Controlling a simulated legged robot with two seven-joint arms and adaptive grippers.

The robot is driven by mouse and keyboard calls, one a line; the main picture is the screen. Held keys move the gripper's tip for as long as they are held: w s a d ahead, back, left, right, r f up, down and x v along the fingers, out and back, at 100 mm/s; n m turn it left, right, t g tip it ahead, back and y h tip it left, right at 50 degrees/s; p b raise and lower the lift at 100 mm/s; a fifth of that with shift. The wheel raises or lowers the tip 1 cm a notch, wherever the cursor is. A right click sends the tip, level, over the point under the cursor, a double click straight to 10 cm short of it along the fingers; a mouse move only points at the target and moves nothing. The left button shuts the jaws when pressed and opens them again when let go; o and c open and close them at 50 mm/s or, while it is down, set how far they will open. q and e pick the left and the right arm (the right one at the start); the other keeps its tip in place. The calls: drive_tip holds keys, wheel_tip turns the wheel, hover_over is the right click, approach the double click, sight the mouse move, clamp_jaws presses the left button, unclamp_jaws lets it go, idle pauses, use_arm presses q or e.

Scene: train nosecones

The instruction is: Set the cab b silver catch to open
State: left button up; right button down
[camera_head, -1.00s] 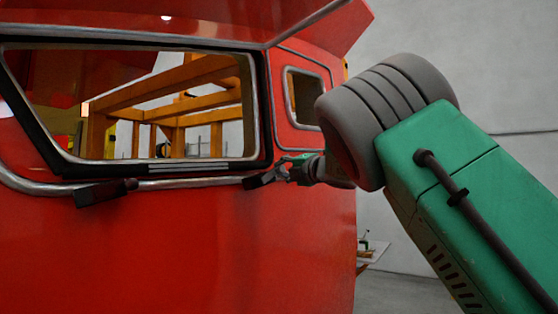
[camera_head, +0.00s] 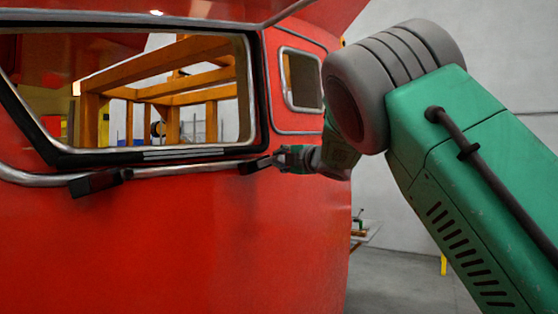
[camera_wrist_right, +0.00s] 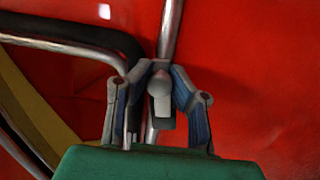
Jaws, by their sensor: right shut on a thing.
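The red cab (camera_head: 190,230) fills the left and middle of the head view. My right gripper (camera_head: 279,159) is at the right end of the silver trim below the windscreen, beside a dark catch-like piece (camera_head: 255,165). In the right wrist view, my right gripper (camera_wrist_right: 160,78) has its two fingers closed around a small silver-grey lever (camera_wrist_right: 160,88), which looks like the silver catch. The fingers hide part of it, and I cannot tell which setting it is in. My left gripper is not in view.
A similar dark piece (camera_head: 97,182) sits on the trim farther left. The windscreen frame (camera_head: 150,153) runs just above the trim.

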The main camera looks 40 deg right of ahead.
drive_tip(key=shift+f, duration=0.3)
drive_tip(key=c, duration=1.4)
unclamp_jaws()
drive_tip(key=shift+w+d, duration=0.1)
drive_tip(key=shift+w, duration=0.05)
drive_tip(key=shift+r, duration=0.1)
drive_tip(key=shift+s, duration=0.3)
drive_tip(key=s, duration=1.1)
drive_tip(key=shift+s, duration=0.15)
